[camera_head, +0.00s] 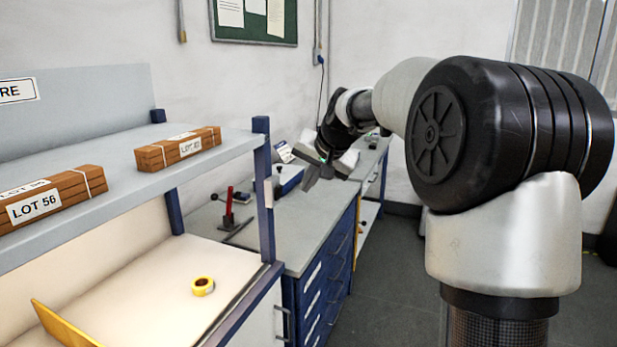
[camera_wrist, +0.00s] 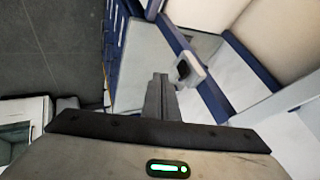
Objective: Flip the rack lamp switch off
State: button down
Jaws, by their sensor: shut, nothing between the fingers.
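The lamp switch is a dark rocker (camera_wrist: 183,70) on a small pale box (camera_wrist: 197,75) fixed to the rack's blue upright. In the head view the box (camera_head: 268,193) shows edge-on as a pale plate on the front post. I cannot tell which way the rocker is tilted. My gripper (camera_wrist: 160,76) is shut and empty; in the wrist view its fingertips appear just left of the switch. I cannot tell if they touch it. In the head view my gripper (camera_head: 308,184) hangs over the blue bench, to the right of the post with a visible gap.
The rack's lower board (camera_head: 130,290) is warmly lit and holds yellow tape (camera_head: 203,286). Brown bundles (camera_head: 178,148) lie on its upper shelf (camera_head: 120,190). A red-handled clamp (camera_head: 229,208) and a blue-white box (camera_head: 285,178) stand on the bench (camera_head: 290,235). Floor is clear at right.

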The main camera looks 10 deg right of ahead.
aim_at(281, 192)
jog(key=w+a+f, duration=0.3)
jog(key=w+a, duration=0.1)
jog(key=w, duration=0.1)
jog(key=shift+w+p, duration=0.25)
jog(key=shift+p, duration=0.1)
jog(key=shift+f, duration=0.1)
jog(key=p, duration=0.1)
jog(key=r+p, duration=0.1)
jog(key=p, duration=0.1)
jog(key=shift+w+a+r+g, duration=0.2)
jog(key=shift+a+g, duration=0.1)
jog(key=shift+a, duration=0.1)
jog(key=shift+f+h, duration=0.3)
jog(key=shift+f, duration=0.2)
jog(key=shift+r, duration=0.15)
